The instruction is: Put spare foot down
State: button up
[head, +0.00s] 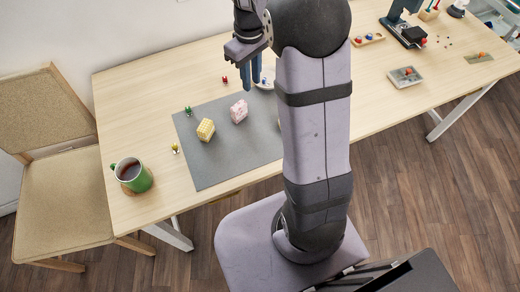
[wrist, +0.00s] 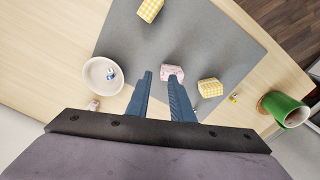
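I cannot pick out a spare foot for certain in either view. My gripper (head: 254,82) hangs above the back of the table, and its two blue fingers also show in the wrist view (wrist: 160,77). The fingers are apart with mat showing between them, and I see nothing held. A pink patterned block (head: 239,111) stands on the grey mat (head: 215,165); in the wrist view it shows beyond the right fingertip (wrist: 172,72).
A yellow checked block (head: 205,130) stands on the mat; a second (wrist: 150,10) shows in the wrist view. Small figures (head: 188,111) stand along the left. A green mug (head: 132,175) is front left.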

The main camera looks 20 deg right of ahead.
jog(key=s+a+f+m, duration=0.2)
jog(key=s+a, duration=0.1)
jog(key=s, duration=0.7)
jog(key=s+a+f+m, duration=0.2)
jog(key=s+a, duration=0.1)
jog(key=s, duration=0.7)
jog(key=shift+s+f+m, duration=0.15)
jog(key=shift+f+m, duration=0.05)
jog(key=shift+m, duration=0.1)
jog(key=shift+a, duration=0.1)
notch_tip(320, 180, up, 3)
jog(key=p, duration=0.3)
jog(key=shift+r, duration=0.15)
jog(key=o, duration=0.4)
jog(key=shift+f, duration=0.25)
